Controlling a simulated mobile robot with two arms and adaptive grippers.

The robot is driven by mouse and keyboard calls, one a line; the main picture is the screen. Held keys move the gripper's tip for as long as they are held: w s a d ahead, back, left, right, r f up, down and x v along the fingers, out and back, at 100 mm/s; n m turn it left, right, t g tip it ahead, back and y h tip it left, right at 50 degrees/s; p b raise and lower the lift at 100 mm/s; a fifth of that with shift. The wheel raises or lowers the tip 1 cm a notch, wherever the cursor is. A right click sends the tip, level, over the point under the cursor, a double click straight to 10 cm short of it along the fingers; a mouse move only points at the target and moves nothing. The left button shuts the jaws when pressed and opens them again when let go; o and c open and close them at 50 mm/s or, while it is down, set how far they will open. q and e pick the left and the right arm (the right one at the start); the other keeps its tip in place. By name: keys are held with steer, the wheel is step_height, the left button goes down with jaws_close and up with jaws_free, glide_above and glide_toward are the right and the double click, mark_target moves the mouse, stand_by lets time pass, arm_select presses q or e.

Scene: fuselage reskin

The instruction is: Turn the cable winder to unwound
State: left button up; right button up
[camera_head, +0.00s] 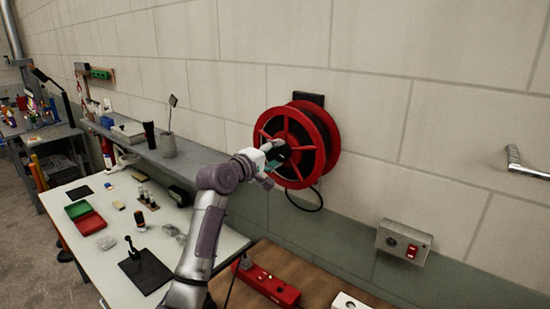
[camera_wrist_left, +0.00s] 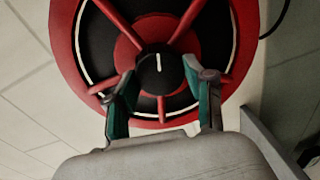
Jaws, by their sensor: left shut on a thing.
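The cable winder (camera_head: 314,122) is a red spoked reel with a black inside, mounted on the wall. In the left wrist view the winder (camera_wrist_left: 158,18) fills the upper part, with a black centre knob (camera_wrist_left: 157,72) that has a white line pointing nearly straight up. My left gripper (camera_head: 277,153) reaches the winder's face in the head view. In the left wrist view its green-padded fingers (camera_wrist_left: 167,80) stand either side of the hub, shut on the winder; the exact contact is hard to see. My right gripper is not in view.
A cable loop (camera_head: 305,200) hangs below the winder. A grey wall box with a red switch (camera_head: 404,243) is at the lower right, and a metal wall handle (camera_head: 526,165) is further right. A white table (camera_head: 150,190) with small items and a red power strip (camera_head: 267,284) lie below.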

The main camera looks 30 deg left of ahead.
arm_select(q)
steer(key=m+b, duration=0.1)
steer(key=m, duration=0.3)
steer(key=shift+f, duration=0.1)
steer(key=m+b, duration=0.1)
steer(key=m, duration=0.3)
steer(key=shift+m+y, duration=0.3)
steer(key=shift+m, duration=0.1)
steer(key=m+b, duration=0.1)
steer(key=m, duration=0.2)
steer(key=shift+d+m, duration=0.1)
steer(key=shift+m, duration=0.2)
steer(key=m, duration=0.3)
steer(key=shift+m+t, duration=0.3)
steer(key=m, duration=0.3)
steer(key=shift+m, duration=0.3)
steer(key=m+p, duration=0.1)
steer(key=m, duration=0.2)
steer(key=shift+m, duration=0.4)
steer(key=m+p, duration=0.1)
steer(key=m, duration=0.3)
steer(key=shift+f+m+t, duration=0.1)
steer(key=shift+m+t, duration=0.2)
steer(key=m+p, duration=0.1)
steer(key=m, duration=0.3)
steer(key=shift+f+p, duration=0.1)
steer(key=shift+p, duration=0.3)
steer(key=shift+m, duration=0.5)
